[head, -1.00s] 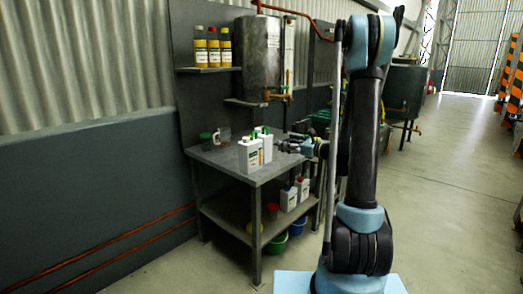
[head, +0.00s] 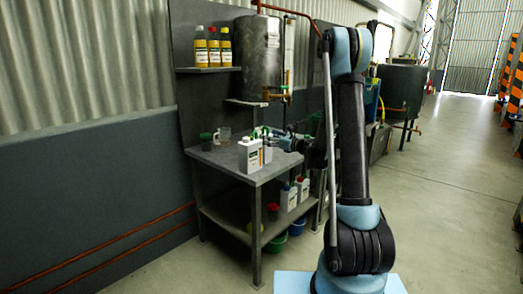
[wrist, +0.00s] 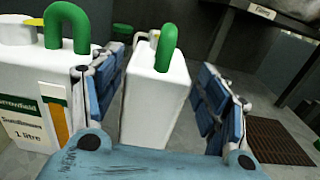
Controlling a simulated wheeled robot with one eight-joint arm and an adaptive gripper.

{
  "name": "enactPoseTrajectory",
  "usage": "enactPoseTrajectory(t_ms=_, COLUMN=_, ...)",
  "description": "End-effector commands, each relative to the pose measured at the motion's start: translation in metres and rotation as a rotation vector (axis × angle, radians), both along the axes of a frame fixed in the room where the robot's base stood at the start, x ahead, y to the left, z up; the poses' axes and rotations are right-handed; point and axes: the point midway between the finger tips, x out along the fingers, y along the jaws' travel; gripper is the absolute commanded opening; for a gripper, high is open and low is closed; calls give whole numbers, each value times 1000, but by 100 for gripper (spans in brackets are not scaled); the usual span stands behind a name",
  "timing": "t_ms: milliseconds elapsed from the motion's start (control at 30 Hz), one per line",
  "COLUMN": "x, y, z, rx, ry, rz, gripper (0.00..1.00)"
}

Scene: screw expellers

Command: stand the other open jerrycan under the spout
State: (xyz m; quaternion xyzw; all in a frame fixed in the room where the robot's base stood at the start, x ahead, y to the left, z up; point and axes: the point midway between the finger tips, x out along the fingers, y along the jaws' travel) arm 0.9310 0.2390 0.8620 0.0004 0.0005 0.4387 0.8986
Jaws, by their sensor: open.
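Two white jerrycans with green handles stand upright on the grey bench (head: 215,158). The left one (wrist: 30,105) has a label reading "1 litre" in the wrist view; it also shows in the head view (head: 249,157). The right one (wrist: 152,105) stands between the two blue-padded fingers of my gripper (wrist: 155,100), with a visible gap on the right side. My gripper is open and reaches in from the right in the head view (head: 285,143).
A dark green cup (head: 206,141) and a clear beaker (head: 225,135) stand at the bench's back left. A brown grating (wrist: 277,141) lies on the right in the wrist view. Capped white jerrycans (head: 289,199) and a red cup (head: 272,211) stand on the lower shelf. Yellow bottles (head: 213,50) line a wall shelf.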

Motion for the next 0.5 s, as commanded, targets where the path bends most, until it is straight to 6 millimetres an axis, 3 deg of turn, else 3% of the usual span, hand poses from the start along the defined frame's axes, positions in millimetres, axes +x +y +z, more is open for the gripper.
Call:
enactPoseTrajectory(t_ms=267, x=8, y=11, z=1, rx=0, ry=0, rz=1, gripper=68)
enactPoseTrajectory(t_ms=500, x=27, y=36, z=2, rx=0, ry=0, rz=2, gripper=68)
